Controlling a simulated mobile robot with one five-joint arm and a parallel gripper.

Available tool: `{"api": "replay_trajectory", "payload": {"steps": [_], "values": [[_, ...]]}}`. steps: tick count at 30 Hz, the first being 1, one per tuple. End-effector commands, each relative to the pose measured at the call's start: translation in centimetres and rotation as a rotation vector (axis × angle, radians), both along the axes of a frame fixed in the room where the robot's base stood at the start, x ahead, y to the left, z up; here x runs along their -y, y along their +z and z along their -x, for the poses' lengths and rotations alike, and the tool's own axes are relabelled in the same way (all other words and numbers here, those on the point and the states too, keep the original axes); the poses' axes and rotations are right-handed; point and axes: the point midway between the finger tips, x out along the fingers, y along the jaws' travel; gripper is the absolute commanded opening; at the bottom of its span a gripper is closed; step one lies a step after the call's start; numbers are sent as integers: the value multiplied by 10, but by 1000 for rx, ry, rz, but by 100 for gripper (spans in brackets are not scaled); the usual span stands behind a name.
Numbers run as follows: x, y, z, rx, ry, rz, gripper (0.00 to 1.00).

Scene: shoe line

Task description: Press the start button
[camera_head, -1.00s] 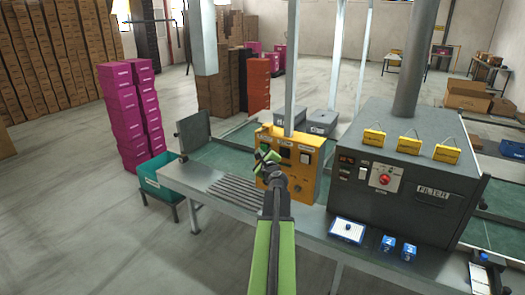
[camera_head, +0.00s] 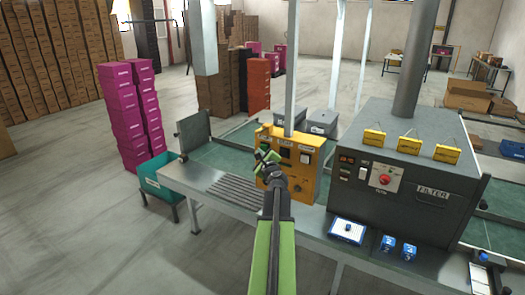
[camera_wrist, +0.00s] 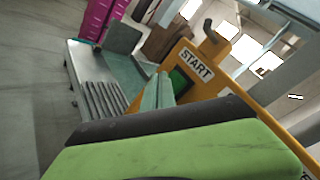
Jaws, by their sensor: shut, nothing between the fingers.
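A yellow control box (camera_head: 307,160) stands on the metal line, and my gripper (camera_head: 262,155) is in front of its left part. In the wrist view, the yellow panel (camera_wrist: 209,48) carries a white START label (camera_wrist: 197,65). A green start button (camera_wrist: 179,82) sits below that label, partly hidden behind my gripper's fingers (camera_wrist: 158,92). The fingers are shut with nothing between them and point at the button. I cannot tell whether they touch it. In the head view, my gripper hides the button.
A grey filter machine (camera_head: 456,168) with a red knob (camera_head: 385,180) stands at the right. A white-and-blue pad (camera_head: 347,230) and blue blocks (camera_head: 389,243) lie on the front counter. A teal bin (camera_head: 160,172) and pink box stacks (camera_head: 126,110) are at the left.

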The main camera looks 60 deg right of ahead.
Motion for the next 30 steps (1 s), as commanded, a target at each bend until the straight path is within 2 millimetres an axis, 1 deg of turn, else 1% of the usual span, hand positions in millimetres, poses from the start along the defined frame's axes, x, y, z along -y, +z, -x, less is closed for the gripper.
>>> {"api": "replay_trajectory", "payload": {"steps": [16, 24, 30], "values": [[0, 0, 0, 0, 0, 0, 0], [9, 0, 0, 0, 0, 0, 0], [8, 0, 0, 0, 0, 0, 0]]}}
